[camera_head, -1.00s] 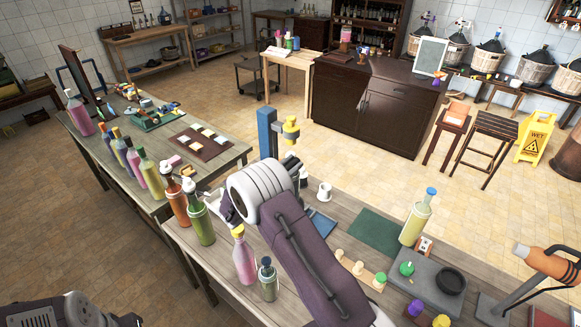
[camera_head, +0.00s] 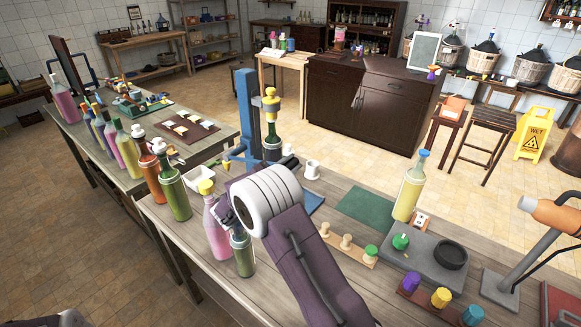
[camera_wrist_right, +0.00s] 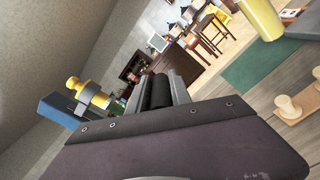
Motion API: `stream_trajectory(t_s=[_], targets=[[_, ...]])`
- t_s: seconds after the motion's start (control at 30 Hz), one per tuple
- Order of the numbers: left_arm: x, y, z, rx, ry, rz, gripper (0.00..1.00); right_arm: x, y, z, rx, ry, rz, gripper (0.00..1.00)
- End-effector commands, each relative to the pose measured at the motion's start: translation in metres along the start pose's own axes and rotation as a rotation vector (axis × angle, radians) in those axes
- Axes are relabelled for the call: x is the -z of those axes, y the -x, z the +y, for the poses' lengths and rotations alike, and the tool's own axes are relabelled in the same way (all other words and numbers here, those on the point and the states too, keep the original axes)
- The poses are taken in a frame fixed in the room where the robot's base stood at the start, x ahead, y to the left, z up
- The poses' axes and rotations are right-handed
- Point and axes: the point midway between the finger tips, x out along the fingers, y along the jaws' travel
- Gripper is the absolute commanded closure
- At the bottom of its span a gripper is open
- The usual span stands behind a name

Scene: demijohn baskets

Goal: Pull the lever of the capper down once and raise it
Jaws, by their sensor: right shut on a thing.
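The capper (camera_head: 247,115) is a blue column on the near bench with a yellow head (camera_head: 270,103). A dark green bottle (camera_head: 271,145) stands upright under the head. The capper also shows at the left of the right wrist view (camera_wrist_right: 65,110). My right gripper (camera_wrist_right: 162,90) is shut on the black grip of the lever (camera_wrist_right: 160,92). In the head view my pale wrist and purple forearm hide most of the lever and the fingers. The grip's dark end shows just right of the column. My left gripper is not in view.
Pink and green bottles (camera_head: 216,228) stand close left of my right wrist. A green mat (camera_head: 366,207), a yellow bottle (camera_head: 410,188) and a stopper rack (camera_head: 347,246) lie further right.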

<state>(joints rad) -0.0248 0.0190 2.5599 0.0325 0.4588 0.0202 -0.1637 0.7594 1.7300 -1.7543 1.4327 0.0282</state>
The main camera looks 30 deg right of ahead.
Motion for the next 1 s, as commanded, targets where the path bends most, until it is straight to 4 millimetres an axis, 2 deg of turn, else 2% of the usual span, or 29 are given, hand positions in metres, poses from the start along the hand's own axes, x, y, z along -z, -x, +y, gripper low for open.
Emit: stream_trajectory(t_s=[0.37, 0.4, 0.47, 0.8, 0.87, 1.0], targets=[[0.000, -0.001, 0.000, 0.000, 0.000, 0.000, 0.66, 0.002, -0.001, -0.003, 0.003, 0.009, 0.000, 1.00], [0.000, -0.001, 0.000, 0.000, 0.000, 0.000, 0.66, 0.002, -0.001, -0.003, 0.003, 0.009, 0.000, 0.70], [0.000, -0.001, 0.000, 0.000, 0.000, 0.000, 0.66, 0.002, -0.001, -0.003, 0.003, 0.008, 0.000, 0.54], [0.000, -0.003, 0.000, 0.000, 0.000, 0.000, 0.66, 0.002, 0.003, -0.002, 0.000, 0.004, 0.001, 0.54], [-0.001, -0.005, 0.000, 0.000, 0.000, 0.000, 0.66, 0.004, 0.011, -0.002, -0.001, 0.004, 0.002, 0.54], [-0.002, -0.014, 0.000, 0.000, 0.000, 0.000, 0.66, 0.005, 0.043, -0.002, -0.002, 0.004, 0.003, 0.54]])
